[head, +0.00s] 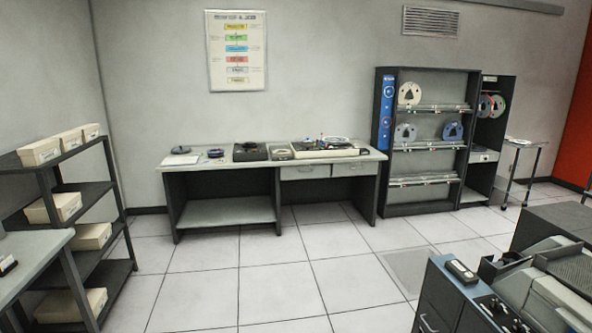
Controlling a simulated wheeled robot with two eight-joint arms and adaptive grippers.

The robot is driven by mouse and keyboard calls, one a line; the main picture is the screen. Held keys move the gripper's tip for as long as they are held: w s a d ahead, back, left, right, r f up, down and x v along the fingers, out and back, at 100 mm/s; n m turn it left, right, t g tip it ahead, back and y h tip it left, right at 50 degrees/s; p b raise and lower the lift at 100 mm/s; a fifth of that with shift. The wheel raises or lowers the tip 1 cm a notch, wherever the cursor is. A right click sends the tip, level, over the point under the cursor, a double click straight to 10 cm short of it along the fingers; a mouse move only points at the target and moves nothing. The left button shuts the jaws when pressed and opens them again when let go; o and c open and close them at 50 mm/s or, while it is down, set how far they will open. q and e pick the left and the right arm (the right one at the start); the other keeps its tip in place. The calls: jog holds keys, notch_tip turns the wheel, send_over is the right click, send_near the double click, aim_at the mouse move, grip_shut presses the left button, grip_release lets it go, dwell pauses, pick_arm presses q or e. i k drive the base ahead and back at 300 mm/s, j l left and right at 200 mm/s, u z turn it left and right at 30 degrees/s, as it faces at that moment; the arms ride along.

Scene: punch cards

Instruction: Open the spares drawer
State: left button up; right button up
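A long workbench (222,167) stands against the back wall. Two closed light-grey drawers sit side by side under its top on the right: a left drawer (305,173) and a right drawer (351,170), each with a small handle. A dark machine (436,300) at the lower right also has a drawer-like front with a handle. No readable label shows which drawer is the spares drawer. Neither of my grippers is in view.
A rack with several boxes (66,205) stands at left, beside a grey table (35,262). A tape-reel cabinet (426,208) and a small cart (523,143) stand right of the workbench. The tiled floor (280,275) before the workbench is clear.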

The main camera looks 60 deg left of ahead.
aim_at(339, 169)
jog(key=u, duration=1.7)
jog(key=i, duration=3.1)
jog(key=i+u, duration=0.1)
jog(key=i, duration=2.85)
jog(key=i+l, duration=0.15)
jog(key=l, duration=0.2)
jog(key=i+l, duration=0.15)
jog(key=l, duration=0.2)
